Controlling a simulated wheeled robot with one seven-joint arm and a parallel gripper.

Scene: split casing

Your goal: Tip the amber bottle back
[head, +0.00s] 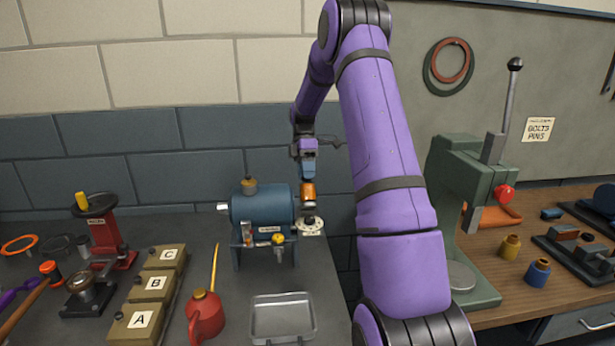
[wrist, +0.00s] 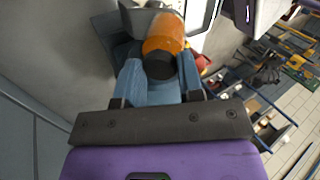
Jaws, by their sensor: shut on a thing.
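The amber bottle (head: 308,192) is in my gripper (head: 308,178), above the right end of the blue cylindrical casing (head: 262,205) in the head view. In the wrist view the orange bottle (wrist: 164,36) extends away from the blue fingers of my gripper (wrist: 160,76), with its dark end (wrist: 158,67) between them. The fingers are shut on it. In the head view a dark part shows under the bottle, above a pale round plate (head: 311,225). I cannot tell the bottle's exact tilt or whether it touches anything below.
A metal tray (head: 283,304) and a red oil can (head: 205,315) stand in front of the casing. Boxes marked A, B and C (head: 150,283) are at left. A green press (head: 462,215) stands right of my arm. Bench between casing and tray is clear.

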